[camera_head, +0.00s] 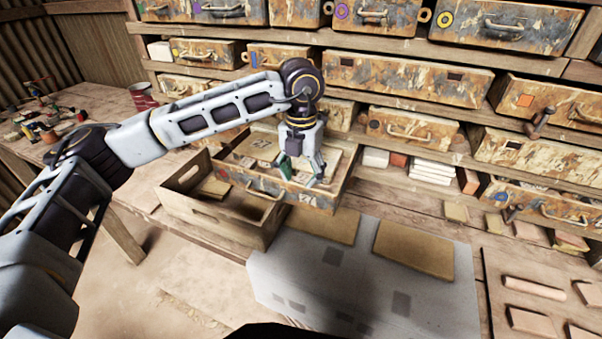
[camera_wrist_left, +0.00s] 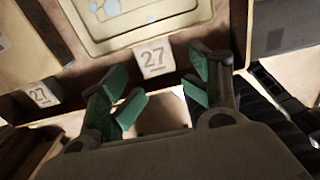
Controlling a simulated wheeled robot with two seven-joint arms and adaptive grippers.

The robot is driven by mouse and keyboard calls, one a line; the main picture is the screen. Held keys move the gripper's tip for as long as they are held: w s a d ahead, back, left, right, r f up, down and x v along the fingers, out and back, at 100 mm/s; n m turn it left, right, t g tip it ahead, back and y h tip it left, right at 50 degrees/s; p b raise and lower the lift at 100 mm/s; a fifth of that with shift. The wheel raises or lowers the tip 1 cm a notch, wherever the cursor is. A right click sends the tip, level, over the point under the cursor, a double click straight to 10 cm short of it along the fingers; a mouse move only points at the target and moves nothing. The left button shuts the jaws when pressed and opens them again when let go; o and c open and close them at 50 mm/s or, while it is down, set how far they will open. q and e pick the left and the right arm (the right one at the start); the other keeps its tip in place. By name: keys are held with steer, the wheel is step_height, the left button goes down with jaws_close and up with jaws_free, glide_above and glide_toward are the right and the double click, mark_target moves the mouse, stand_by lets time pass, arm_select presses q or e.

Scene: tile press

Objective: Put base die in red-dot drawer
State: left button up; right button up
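My left gripper (camera_head: 300,178) points down into an open, pulled-out drawer (camera_head: 318,197) with a worn, rust-stained front. Its green fingertips also show in the left wrist view (camera_wrist_left: 160,100); they are spread apart, with nothing clearly held between them. A pale framed plate (camera_wrist_left: 140,20) with a small "27" tag (camera_wrist_left: 155,58) lies just beyond the fingers in the wrist view. I cannot tell whether this plate is the base die. A second "27" tag (camera_wrist_left: 40,95) shows at the left. My right gripper is out of view.
A wooden crate (camera_head: 212,220) stands left of the open drawer. A grey board with tan slabs (camera_head: 414,249) lies in front. A rack of marked drawers (camera_head: 409,80) fills the back. A tray with pinkish blocks (camera_head: 495,290) is at the right.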

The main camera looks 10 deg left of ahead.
arm_select(q)
steer(key=shift+w+r, duration=0.1)
steer(key=shift+r, duration=0.8)
step_height(320, 180, up, 10)
steer(key=shift+r, duration=0.15)
stand_by(0.5)
